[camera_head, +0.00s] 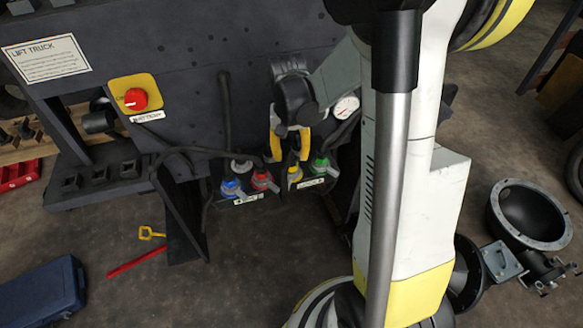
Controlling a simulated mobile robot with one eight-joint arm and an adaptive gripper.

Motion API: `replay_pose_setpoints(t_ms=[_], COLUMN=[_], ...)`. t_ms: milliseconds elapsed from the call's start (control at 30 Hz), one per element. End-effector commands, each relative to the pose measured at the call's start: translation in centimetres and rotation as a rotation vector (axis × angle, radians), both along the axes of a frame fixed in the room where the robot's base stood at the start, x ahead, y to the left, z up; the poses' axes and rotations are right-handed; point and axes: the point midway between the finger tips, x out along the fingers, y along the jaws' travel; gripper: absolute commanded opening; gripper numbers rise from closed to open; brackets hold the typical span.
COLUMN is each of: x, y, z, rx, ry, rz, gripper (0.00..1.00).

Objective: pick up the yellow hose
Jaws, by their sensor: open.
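A yellow-marked coupling (294,173) sits on the dark bracket low on the lift truck panel, between a red coupling (262,180) and a green coupling (320,164). It seems to be the end of the yellow hose; the hose itself is mostly hidden behind my gripper. My gripper (286,152) has yellow fingers and points down just above the yellow coupling. Its jaws are open. I cannot tell whether the fingers touch or surround the hose.
A blue coupling (231,187) sits at the left of the row. Dark hoses hang around the bracket. A red stop button (135,99) and a gauge (346,107) are on the panel. A blue case (42,293) and a red bar (137,263) lie on the floor.

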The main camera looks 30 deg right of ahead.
Motion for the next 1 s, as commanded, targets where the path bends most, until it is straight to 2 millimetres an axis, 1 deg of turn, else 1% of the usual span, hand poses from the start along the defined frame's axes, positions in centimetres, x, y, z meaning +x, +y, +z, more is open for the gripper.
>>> replay_pose_setpoints(t_ms=[167,200,267,300,600,733,867,1000], x=[0.0,0.0,0.0,0.0,0.0,0.0,0.0,0.0], y=[0.0,0.0,0.0,0.0,0.0,0.0,0.0,0.0], z=[0.2,0.2,0.2,0.2,0.2,0.6,2.0,4.6], rx=[0.0,0.0,0.0,0.0,0.0,0.0,-0.001,-0.001], ry=[0.0,0.0,0.0,0.0,0.0,0.0,-0.001,-0.001], rz=[0.0,0.0,0.0,0.0,0.0,0.0,0.0,0.0], gripper=[0.43,0.3,0.12,0.0,0.0,0.0,0.0,0.0])
